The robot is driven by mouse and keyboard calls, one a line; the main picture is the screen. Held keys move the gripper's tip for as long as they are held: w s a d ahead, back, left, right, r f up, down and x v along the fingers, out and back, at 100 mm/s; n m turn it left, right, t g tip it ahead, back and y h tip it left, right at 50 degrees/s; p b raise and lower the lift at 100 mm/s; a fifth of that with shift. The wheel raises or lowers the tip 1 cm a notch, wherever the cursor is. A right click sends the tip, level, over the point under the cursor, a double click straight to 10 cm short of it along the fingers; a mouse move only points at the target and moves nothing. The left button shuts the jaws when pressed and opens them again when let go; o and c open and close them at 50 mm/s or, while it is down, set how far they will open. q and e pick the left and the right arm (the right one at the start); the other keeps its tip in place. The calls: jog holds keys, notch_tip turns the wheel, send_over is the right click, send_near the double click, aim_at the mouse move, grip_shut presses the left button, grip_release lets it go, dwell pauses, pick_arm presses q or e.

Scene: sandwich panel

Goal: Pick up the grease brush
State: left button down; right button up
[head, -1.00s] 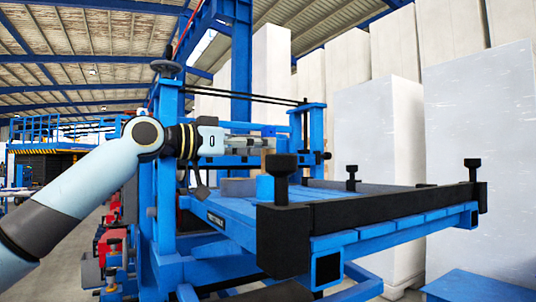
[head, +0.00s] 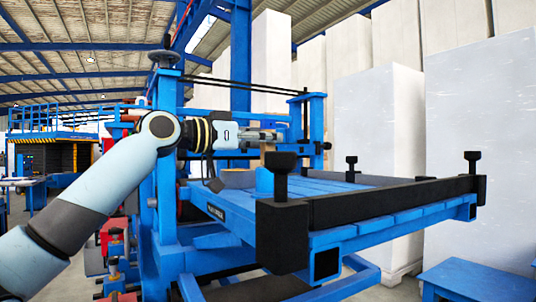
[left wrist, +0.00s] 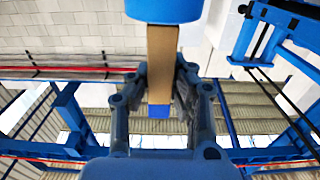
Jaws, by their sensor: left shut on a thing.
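The grease brush has a brown handle (head: 268,149) and a blue block-like part (head: 264,181) below it. In the head view it stands near the left end of the blue panel table (head: 375,229). My left gripper (head: 277,136) reaches in level from the left, at the handle's height. In the left wrist view, the brown handle (left wrist: 160,62) lies between the fingers of my left gripper (left wrist: 162,78), which are shut on it. The blue part (left wrist: 165,8) fills the top edge there. I cannot tell whether the brush touches the table. My right gripper is not in view.
A black bar (head: 380,205) with upright black knobs runs along the table's front edge. A blue post (head: 166,150) of the machine frame stands close behind my left arm. Tall white panels (head: 372,125) stand at the right. A low blue stand (head: 478,280) is at bottom right.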

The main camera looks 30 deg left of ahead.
pick_arm(q)
jog(key=shift+r, duration=0.1)
notch_tip(320, 180, up, 10)
jog(key=shift+f+b, duration=0.1)
jog(key=shift+b, duration=0.55)
dwell(2.1)
